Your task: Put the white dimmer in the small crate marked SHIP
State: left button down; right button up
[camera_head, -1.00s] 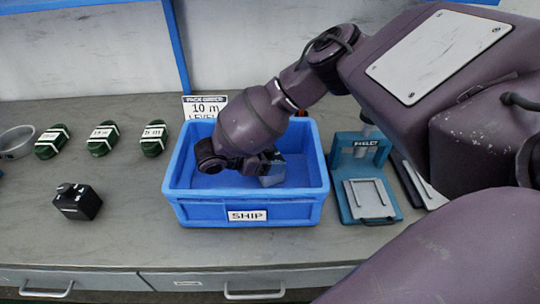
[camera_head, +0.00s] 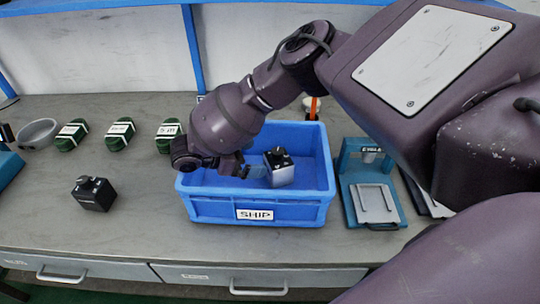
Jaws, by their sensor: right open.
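The white dimmer (camera_head: 281,175), a small pale box with a black top, stands inside the blue crate marked SHIP (camera_head: 290,212), right of its middle. My right gripper (camera_head: 254,171) is over the crate's inside, just left of the dimmer. It is open, and its fingertips are small and partly dark, so I cannot tell if one still touches the dimmer. My right wrist hides the crate's back left part. My left gripper is not in view.
A black device (camera_head: 93,194) stands on the bench left of the crate. Several green banded coils (camera_head: 120,134) and a grey bowl (camera_head: 39,134) lie behind it. A blue press stand (camera_head: 372,190) is close to the crate's right. The bench's front left is clear.

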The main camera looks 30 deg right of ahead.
jog(key=v, duration=0.3)
jog(key=shift+a, duration=0.3)
